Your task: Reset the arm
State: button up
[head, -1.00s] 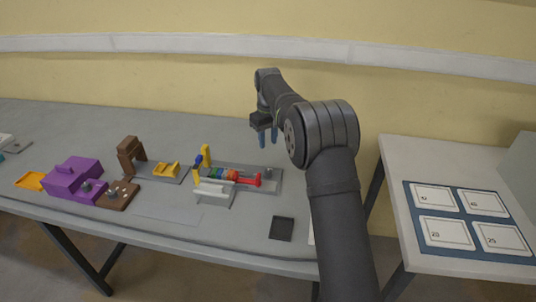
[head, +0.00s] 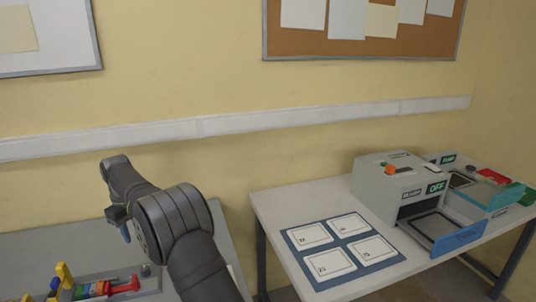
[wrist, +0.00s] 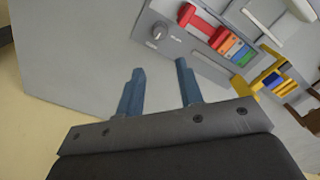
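My gripper (wrist: 158,85) shows in the wrist view with its two blue fingers apart and nothing between them. It is open and empty, held above the grey table (wrist: 85,50). In the head view my gripper (head: 125,231) is at the left, over the grey table near the wall, and my arm bends down to the bottom edge. A grey fixture with a red handle (wrist: 202,27), a round knob (wrist: 159,30) and coloured blocks (wrist: 235,50) lies beyond the fingertips. A yellow bracket (wrist: 247,82) stands to the right in the wrist view.
A second table (head: 270,205) on the right holds a blue mat (head: 342,247) with numbered white cards. Behind it stand a grey machine (head: 385,180) with an OFF label and a teal tray (head: 490,198). A wall rail (head: 250,122) runs behind both tables.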

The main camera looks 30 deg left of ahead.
aim_at(144, 268)
notch_tip(144, 268, down, 15)
jog(key=shift+r, duration=0.2)
dwell(0.4)
